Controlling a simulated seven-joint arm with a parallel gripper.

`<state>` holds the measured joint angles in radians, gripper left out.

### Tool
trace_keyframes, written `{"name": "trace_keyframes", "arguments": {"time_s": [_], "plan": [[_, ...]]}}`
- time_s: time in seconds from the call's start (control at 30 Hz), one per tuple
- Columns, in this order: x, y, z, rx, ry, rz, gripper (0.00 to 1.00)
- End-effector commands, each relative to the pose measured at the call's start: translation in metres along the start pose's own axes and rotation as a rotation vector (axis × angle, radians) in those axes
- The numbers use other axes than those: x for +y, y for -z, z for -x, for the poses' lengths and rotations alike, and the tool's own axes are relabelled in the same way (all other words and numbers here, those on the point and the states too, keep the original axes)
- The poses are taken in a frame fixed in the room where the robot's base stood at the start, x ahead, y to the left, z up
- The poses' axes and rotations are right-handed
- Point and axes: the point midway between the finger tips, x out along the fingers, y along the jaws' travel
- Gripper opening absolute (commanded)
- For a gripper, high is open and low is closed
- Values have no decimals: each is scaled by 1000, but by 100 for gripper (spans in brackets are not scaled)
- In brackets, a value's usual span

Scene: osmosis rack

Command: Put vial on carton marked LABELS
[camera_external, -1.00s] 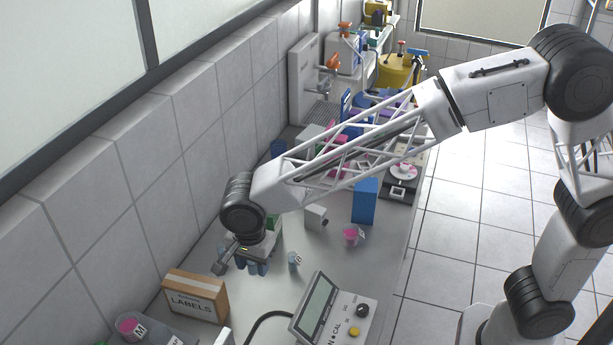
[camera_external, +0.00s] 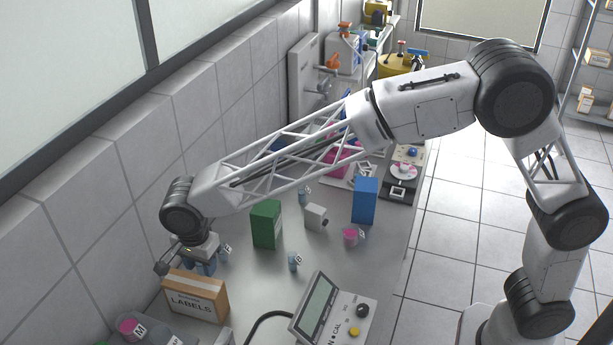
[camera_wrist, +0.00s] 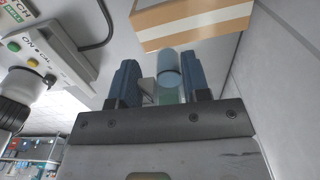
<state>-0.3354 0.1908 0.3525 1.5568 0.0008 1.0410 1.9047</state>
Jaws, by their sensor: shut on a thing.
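My gripper (camera_external: 203,265) is just behind the brown carton marked LABELS (camera_external: 197,298), near the wall. In the wrist view, the blue fingers of my gripper (camera_wrist: 160,76) are shut on a small light-blue vial (camera_wrist: 168,66), which sits nearer the right finger. A small flag that seems to read F (camera_external: 228,249) shows beside the fingers in the external view; the vial itself is mostly hidden there. The carton (camera_wrist: 192,22) appears beyond the fingertips in the wrist view. I cannot tell the exact gap between vial and carton.
Another flagged vial (camera_external: 293,262) stands on the open counter right of the carton. A green box (camera_external: 267,224), blue box (camera_external: 365,201) and pink cup (camera_external: 350,237) stand farther back. A display console (camera_external: 330,310) is at front right. A pink-topped container marked M (camera_external: 130,328) is at front left.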

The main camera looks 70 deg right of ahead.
Motion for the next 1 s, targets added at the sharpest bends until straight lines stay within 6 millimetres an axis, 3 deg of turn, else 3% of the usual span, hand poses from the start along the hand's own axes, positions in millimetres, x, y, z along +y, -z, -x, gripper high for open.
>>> {"name": "trace_keyframes", "arguments": {"time_s": [0.3,0.77,1.0], "plan": [[-30,-10,-4,0,0,0,21],[-34,-11,-5,0,-1,0,21],[-33,-11,-24,0,-1,0,21]]}}
